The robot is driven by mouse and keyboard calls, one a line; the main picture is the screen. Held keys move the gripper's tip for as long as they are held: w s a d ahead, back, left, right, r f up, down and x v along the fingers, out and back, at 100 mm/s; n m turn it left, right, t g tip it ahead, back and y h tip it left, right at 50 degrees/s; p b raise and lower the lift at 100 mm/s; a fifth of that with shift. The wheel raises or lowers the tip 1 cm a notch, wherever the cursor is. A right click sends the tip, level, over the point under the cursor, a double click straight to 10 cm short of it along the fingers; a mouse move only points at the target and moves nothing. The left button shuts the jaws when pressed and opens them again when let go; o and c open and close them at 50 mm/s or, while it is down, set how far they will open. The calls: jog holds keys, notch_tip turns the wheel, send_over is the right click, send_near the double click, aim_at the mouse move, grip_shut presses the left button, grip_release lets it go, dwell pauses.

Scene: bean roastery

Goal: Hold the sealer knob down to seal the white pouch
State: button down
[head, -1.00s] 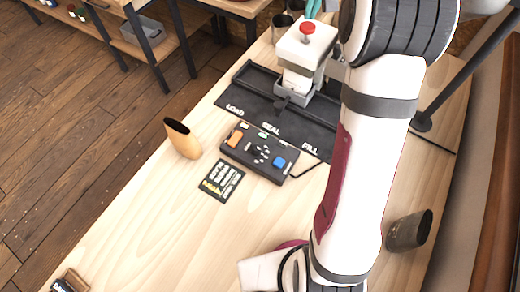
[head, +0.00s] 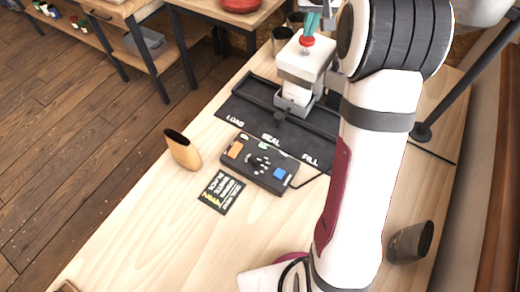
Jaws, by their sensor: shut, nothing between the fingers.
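The sealer (head: 305,62) is a white block with a red knob (head: 306,41) on top, at the upper middle of the head view. My gripper (head: 310,31) has teal fingers, shut and empty, with their tips right at the top of the red knob. They appear to touch it, but I cannot be sure. The white pouch (head: 297,94) shows as a small pale shape under the sealer head, in a grey holder (head: 285,104) on the black track. Its upper part is hidden by the sealer.
The black track (head: 245,110) is marked LOAD, SEAL and FILL. A control box (head: 258,163) with orange and blue buttons, a black card (head: 220,192) and a tan pouch (head: 183,150) are nearer. A dark metal cup (head: 410,242) stands right of my arm.

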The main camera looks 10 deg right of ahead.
jog(key=shift+f, duration=1.1)
dwell(1.1)
notch_tip(320, 180, up, 6)
jog(key=shift+f, duration=0.1)
dwell(0.4)
dwell(0.5)
